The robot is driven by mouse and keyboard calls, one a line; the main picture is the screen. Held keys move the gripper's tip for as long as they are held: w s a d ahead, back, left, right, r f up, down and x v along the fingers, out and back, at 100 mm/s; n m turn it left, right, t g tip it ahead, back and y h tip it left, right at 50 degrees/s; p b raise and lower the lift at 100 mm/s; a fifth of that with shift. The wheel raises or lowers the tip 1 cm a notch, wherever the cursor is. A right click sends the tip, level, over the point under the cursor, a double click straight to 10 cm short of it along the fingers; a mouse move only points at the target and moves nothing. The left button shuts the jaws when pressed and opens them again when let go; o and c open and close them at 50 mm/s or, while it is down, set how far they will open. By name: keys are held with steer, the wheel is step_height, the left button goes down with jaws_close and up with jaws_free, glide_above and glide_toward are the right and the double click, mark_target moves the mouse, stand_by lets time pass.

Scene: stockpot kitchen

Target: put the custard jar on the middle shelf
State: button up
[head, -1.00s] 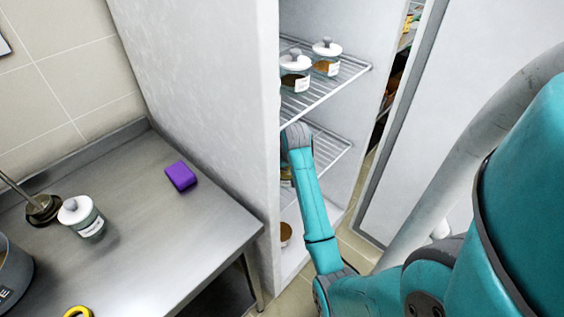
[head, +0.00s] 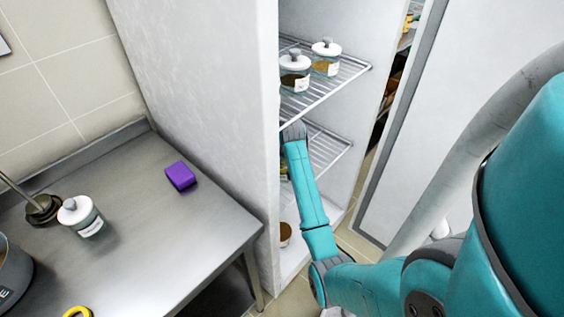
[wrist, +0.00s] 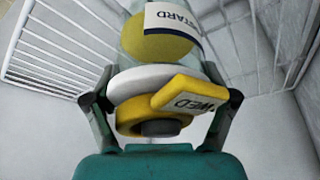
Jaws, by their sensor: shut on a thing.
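My gripper (wrist: 160,100) is shut on a glass jar (wrist: 158,46) with yellow contents, a white lid and a label ending in "STARD", partly cut off. A yellow ring with a tag (wrist: 190,92) reading "WED", partly hidden, sits around the lid's grey knob. In the head view the fridge's side wall hides my gripper and the held jar. My forearm reaches into the open fridge beside the middle wire shelf (head: 328,150). I cannot tell whether the jar touches a shelf.
Two white-lidded jars (head: 294,72) (head: 325,57) stand on the upper wire shelf (head: 345,75). A brown item (head: 285,233) is at the fridge bottom. The steel counter (head: 150,230) holds another white-lidded jar (head: 84,218), a purple block (head: 180,177), a yellow ring (head: 77,312) and a pot (head: 12,275).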

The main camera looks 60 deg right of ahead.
steer(key=o, duration=1.4)
steer(key=shift+f, duration=0.1)
steer(key=shift+r, duration=0.25)
steer(key=shift+v, duration=1.25)
steer(key=s+a, duration=0.8)
steer(key=shift+s+a+r, duration=0.1)
steer(key=shift+s+a, duration=0.1)
steer(key=shift+a, duration=0.2)
